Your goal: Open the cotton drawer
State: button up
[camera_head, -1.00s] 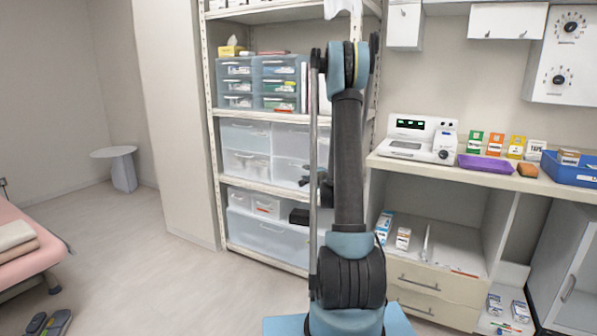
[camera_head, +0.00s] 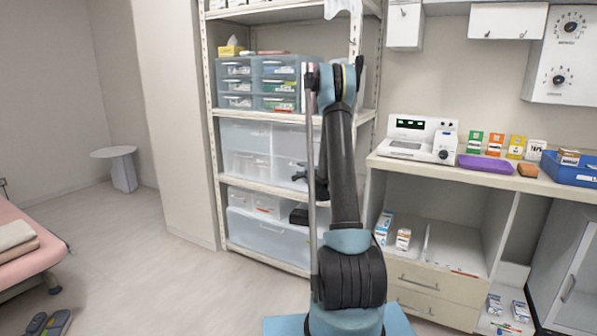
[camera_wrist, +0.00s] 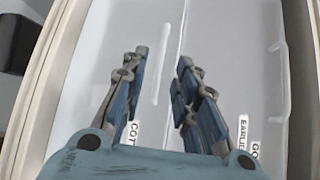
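In the wrist view, a pale translucent drawer front (camera_wrist: 112,30) bears a label (camera_wrist: 133,132) beginning "COT", partly hidden by my gripper. A long whitish bar, seemingly its handle (camera_wrist: 163,75), runs up the picture between my fingers. My gripper (camera_wrist: 163,57) is open, with its blue-grey fingers spread in front of the drawer fronts and nothing visible between them. Contact cannot be told. In the head view, my gripper (camera_head: 299,176) shows dark in front of the right-hand translucent drawers on the middle shelf, partly hidden by my arm.
Another drawer front (camera_wrist: 240,60) with a label (camera_wrist: 243,130) beginning "EARLIE" lies right of it in the wrist view. Small blue drawers (camera_head: 240,85) stand above. A counter (camera_head: 440,173) is at right.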

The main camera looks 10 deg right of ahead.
jog(key=x, duration=0.5)
jog(key=shift+w, duration=0.25)
